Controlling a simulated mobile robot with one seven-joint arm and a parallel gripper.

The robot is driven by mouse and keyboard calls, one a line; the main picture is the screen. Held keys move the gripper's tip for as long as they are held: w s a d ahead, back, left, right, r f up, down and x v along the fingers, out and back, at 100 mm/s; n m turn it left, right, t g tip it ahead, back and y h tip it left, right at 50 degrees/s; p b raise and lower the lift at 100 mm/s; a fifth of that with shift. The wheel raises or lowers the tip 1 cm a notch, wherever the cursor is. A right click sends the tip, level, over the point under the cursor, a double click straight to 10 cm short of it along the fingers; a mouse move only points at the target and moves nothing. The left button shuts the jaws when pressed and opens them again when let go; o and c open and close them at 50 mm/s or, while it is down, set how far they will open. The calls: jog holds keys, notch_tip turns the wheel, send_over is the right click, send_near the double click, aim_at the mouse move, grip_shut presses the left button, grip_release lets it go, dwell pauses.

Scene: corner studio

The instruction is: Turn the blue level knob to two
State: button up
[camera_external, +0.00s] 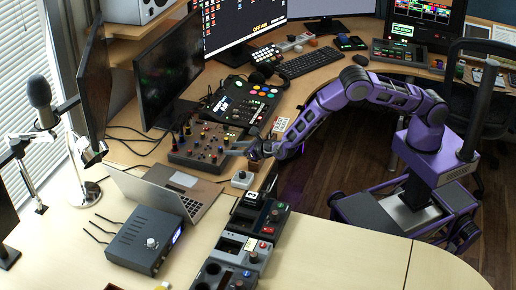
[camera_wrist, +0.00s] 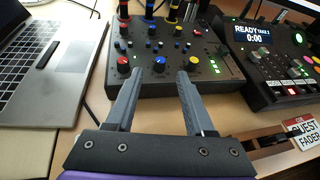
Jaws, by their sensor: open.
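In the wrist view a grey mixer panel (camera_wrist: 174,74) lies ahead of my gripper (camera_wrist: 159,73), with rows of coloured knobs. The knob's pointer and scale are too small to read. In the external view my gripper (camera_external: 238,149) is at the right side of the mixer (camera_external: 205,151).
A laptop (camera_wrist: 50,65) lies left of the mixer. A dark console with a lit display (camera_wrist: 252,34) stands close on the right. A "guest fader" label (camera_wrist: 302,134) is at the lower right. More smaller knobs and tall coloured plugs fill the mixer's far part.

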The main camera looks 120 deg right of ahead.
aim_at(225, 148)
jog(key=shift+x, duration=2.55)
grip_shut()
